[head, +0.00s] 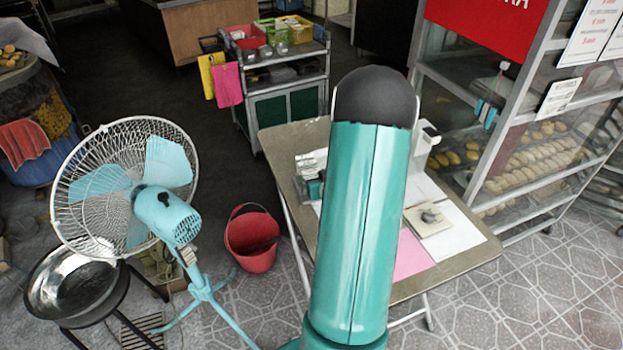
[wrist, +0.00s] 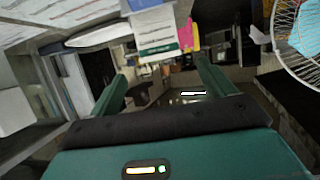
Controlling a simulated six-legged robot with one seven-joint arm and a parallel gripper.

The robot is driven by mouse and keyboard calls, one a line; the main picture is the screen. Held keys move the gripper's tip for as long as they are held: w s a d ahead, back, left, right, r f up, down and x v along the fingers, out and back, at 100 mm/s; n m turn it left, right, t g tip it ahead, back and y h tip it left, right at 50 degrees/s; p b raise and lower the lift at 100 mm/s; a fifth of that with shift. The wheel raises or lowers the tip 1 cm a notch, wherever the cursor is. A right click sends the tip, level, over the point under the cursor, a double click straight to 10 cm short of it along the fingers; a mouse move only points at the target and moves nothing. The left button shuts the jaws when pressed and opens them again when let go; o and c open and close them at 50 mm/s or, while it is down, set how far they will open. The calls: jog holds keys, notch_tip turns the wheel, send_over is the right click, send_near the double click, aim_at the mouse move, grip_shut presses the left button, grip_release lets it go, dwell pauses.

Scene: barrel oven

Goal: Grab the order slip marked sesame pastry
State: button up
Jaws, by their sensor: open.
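My gripper (wrist: 158,70) shows in the wrist view with its two green fingers spread apart and nothing between them. A white paper slip (wrist: 157,29) with printed lines and a green band along its lower edge is in the upper middle, beyond the fingertips and apart from them. Its print is too small to read, so I cannot tell whether it is marked sesame pastry. In the head view my arm hides the middle of the table, and no readable order slip shows there.
A folding table (head: 466,247) holds a pink sheet (head: 411,257), white papers and small items. A glass pastry case (head: 560,185) stands to the right. A fan (head: 165,215), a red bucket (head: 252,240) and a trolley (head: 285,75) stand left and behind. Tiled floor in front is clear.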

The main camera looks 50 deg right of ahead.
aim_at(312, 172)
jog(key=x, duration=0.5)
jog(key=shift+w+f, duration=0.1)
jog(key=c, duration=1.1)
